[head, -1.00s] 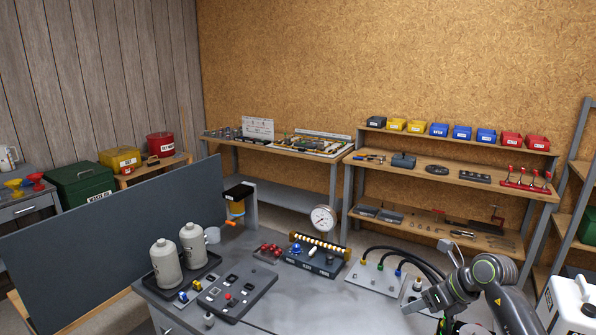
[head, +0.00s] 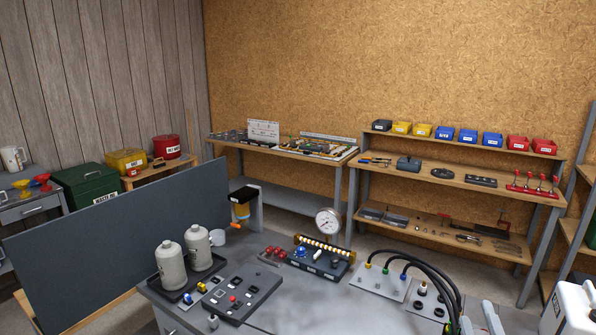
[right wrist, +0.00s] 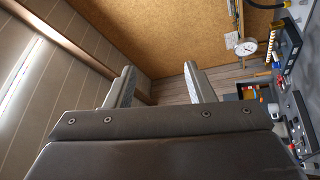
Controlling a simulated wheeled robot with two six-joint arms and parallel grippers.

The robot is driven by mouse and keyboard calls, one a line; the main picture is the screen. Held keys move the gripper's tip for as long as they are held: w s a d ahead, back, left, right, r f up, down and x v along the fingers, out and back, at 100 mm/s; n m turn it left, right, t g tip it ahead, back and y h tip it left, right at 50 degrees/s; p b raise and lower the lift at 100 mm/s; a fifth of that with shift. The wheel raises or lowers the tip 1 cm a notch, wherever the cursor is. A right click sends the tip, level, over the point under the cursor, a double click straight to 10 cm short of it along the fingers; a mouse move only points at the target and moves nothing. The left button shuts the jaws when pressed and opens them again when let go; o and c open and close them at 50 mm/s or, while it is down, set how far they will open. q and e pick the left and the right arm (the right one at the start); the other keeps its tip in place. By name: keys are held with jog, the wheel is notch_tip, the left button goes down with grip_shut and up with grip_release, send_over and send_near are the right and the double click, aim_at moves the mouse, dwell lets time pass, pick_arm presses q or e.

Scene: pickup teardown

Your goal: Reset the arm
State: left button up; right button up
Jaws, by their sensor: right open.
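My right gripper (head: 479,322) shows only its fingertips at the bottom right edge of the head view, beside the black hoses at the front of the grey bench. The right wrist view shows its two fingers (right wrist: 161,86) spread apart with nothing between them. They point up toward the brown board wall and the panelled ceiling or wall. The rest of my right arm is out of the head view. My left gripper is in neither view.
The grey bench (head: 290,312) holds a hose plate (head: 382,281), a pressure gauge (head: 328,221), a switch panel (head: 235,298) and two bottles (head: 171,264). A white jug (head: 572,308) stands at the right edge. Shelves (head: 450,185) line the back wall.

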jog(key=s+d+f+m+g+h, duration=0.3)
jog(key=s+d+f+m+g, duration=0.1)
jog(key=s+f+m+g, duration=0.65)
jog(key=s+a+f+m+g+y, duration=0.1)
jog(key=s+a+f+g+y, duration=0.25)
jog(key=s, duration=0.55)
jog(key=s+a+f+m+g+y, duration=0.1)
jog(key=s+a+f+m+g, duration=0.2)
jog(key=s+f, duration=0.45)
notch_tip(320, 180, down, 32)
jog(key=s+n+g+b, duration=0.1)
jog(key=s+n+b, duration=0.1)
jog(key=b, duration=0.5)
jog(key=s+f+b, duration=0.2)
jog(key=s+f, duration=0.5)
jog(key=f, duration=0.3)
jog(key=s+f+g+b, duration=0.1)
jog(key=s+f+b, duration=0.2)
jog(key=s+f, duration=0.4)
notch_tip(320, 180, down, 3)
jog(key=shift+a+f+g+y, duration=0.1)
jog(key=shift+a+g+y, duration=0.1)
jog(key=shift+g+y, duration=0.15)
